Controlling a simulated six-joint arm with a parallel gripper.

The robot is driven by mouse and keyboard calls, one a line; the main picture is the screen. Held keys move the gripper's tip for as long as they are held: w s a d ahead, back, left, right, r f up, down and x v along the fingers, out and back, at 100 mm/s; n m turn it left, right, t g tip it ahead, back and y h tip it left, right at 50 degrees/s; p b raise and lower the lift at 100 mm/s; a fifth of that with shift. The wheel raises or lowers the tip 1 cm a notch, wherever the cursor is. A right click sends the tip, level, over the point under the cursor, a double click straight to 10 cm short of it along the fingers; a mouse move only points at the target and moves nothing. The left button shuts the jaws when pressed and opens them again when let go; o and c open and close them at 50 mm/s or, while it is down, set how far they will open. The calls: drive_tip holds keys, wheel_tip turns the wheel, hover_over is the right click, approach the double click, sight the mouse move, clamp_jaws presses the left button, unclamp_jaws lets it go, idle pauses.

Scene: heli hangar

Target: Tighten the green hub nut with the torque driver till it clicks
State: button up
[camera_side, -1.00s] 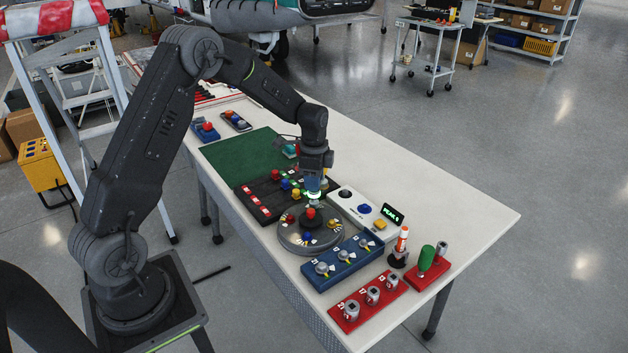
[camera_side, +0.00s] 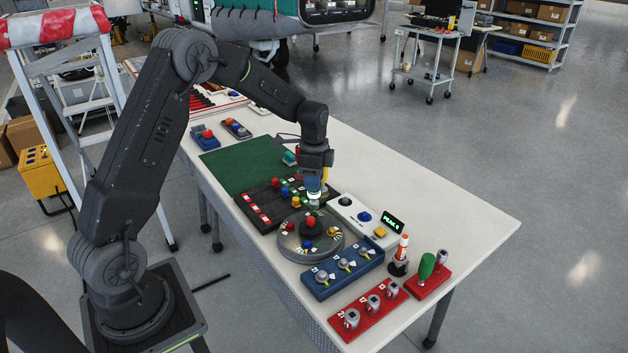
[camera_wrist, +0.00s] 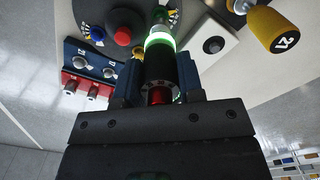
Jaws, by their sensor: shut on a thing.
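My gripper (camera_side: 315,172) is shut on the torque driver (camera_wrist: 160,70), a dark cylinder with a glowing green-white ring, pointing down. The driver (camera_side: 315,193) is at the back edge of the round grey hub (camera_side: 290,252). The hub has a red centre knob (camera_side: 310,222) and blue and yellow nuts. In the wrist view, the driver's far end is near the hub's rim, beside the red knob (camera_wrist: 122,36). I cannot tell whether the tip touches anything.
A blue block (camera_side: 343,266), a red socket block (camera_side: 368,310), an orange-white bottle (camera_side: 401,248) and a green-handled tool (camera_side: 427,266) stand in front. A black tray (camera_side: 262,205) lies behind; the right table end is clear.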

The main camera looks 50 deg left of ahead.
drive_tip(key=shift+r, duration=1.95)
